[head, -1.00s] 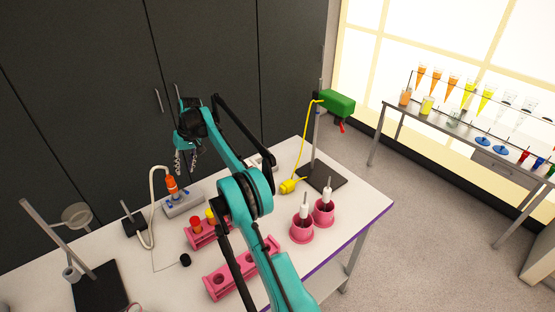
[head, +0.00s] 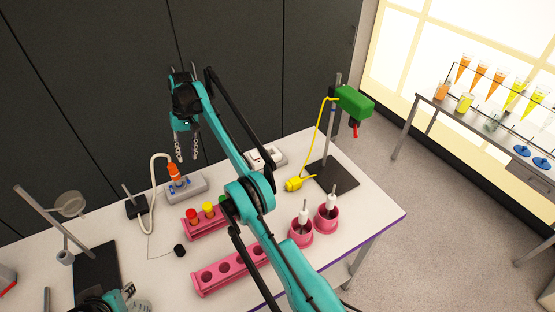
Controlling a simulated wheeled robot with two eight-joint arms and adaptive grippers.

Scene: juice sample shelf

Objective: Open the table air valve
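An orange-red fitting (head: 173,171) stands on a low grey block (head: 187,190) with blue marks, at the back left of the table. A white hose or cord (head: 151,185) runs beside it. It looks like the table air valve, but I cannot be sure. My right gripper (head: 187,156) has its two fingers apart and pointing down, with nothing between them. It appears just above and right of the fitting; I see no clear contact. A teal and black part of my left arm (head: 108,301) shows at the bottom left; its fingers cannot be made out clearly.
Pink tube racks (head: 233,271), two pink cups (head: 301,240) and a stand with a green device (head: 353,102) occupy the table's middle and right. A ring stand (head: 55,228) is at left. Dark cabinets (head: 95,80) rise behind the table.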

